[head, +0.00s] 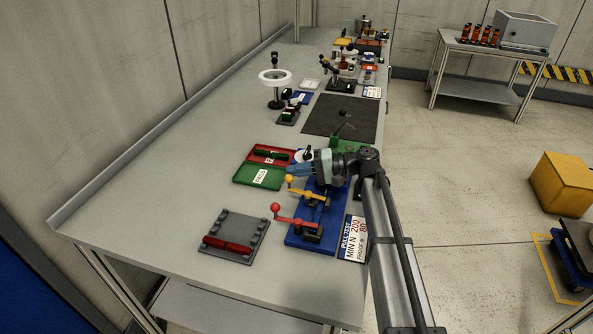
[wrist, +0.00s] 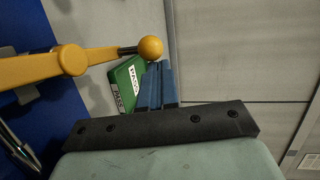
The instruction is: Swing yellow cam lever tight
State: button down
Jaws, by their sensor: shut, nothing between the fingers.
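The yellow cam lever (head: 307,194) is on the blue base plate (head: 297,241), its round knob pointing left. In the wrist view the lever (wrist: 55,66) runs across the upper left and its ball knob (wrist: 150,47) lies just beside my fingertips. My gripper (head: 291,170) is shut and empty, with its blue fingers (wrist: 157,70) together. In the head view the fingertips are just behind the yellow knob. I cannot tell whether they touch the knob. The lever's clamp end is cut off in the wrist view.
A red lever (head: 294,221) sits nearer on the same plate. A green PASS tray (head: 245,177) and a red tray (head: 285,153) lie to the left. A grey rack with a red bar (head: 229,243) stands in front. The bench's left side is clear.

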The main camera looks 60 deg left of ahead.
jog(key=w+a, duration=0.1)
jog(key=w, duration=0.3)
jog(key=w+a+r, duration=0.1)
jog(key=w, duration=0.3)
jog(key=w+a+r, duration=0.1)
jog(key=w, duration=0.3)
jog(key=shift+w+a+r, duration=0.15)
jog(key=shift+a+r, duration=0.1)
jog(key=shift+a, duration=0.1)
jog(key=shift+w, duration=0.4)
